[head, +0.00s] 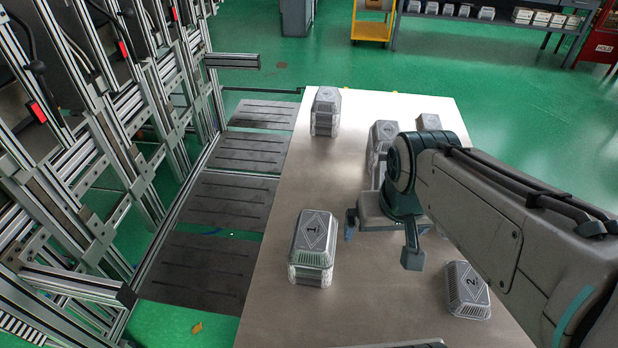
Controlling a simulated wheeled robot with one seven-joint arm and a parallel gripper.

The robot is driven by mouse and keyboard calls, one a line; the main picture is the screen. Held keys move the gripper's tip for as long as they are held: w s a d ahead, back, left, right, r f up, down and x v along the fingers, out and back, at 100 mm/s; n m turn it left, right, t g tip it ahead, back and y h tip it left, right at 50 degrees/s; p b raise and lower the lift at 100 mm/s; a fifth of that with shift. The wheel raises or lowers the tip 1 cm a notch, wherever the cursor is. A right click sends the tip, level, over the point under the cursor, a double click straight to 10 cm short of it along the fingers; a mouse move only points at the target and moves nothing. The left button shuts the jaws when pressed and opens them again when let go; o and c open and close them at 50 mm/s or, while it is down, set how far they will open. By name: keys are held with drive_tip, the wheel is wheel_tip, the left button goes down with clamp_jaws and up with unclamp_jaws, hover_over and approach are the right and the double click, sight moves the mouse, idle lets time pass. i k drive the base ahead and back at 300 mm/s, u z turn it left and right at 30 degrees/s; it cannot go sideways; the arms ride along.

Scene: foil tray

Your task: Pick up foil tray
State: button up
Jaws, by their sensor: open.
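Several silver foil trays with patterned lids stand on the long table (265,310). Another stack (325,112) stands at the far left. A further stack (382,135) is behind my arm and partly hidden. A small part of another tray (429,122) shows beyond the arm. My gripper (385,228) is open above the table's middle, its left finger visible. No tray shows between its fingers; my wrist hides part of it.
Metal frames (90,200) line the left side, with dark slotted plates (225,200) beside the table. A shelf with more trays (490,20) and a yellow cart (372,25) stand at the back. Bare tabletop surrounds the stack marked 1.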

sight(467, 295)
drive_tip(key=z, duration=1.5)
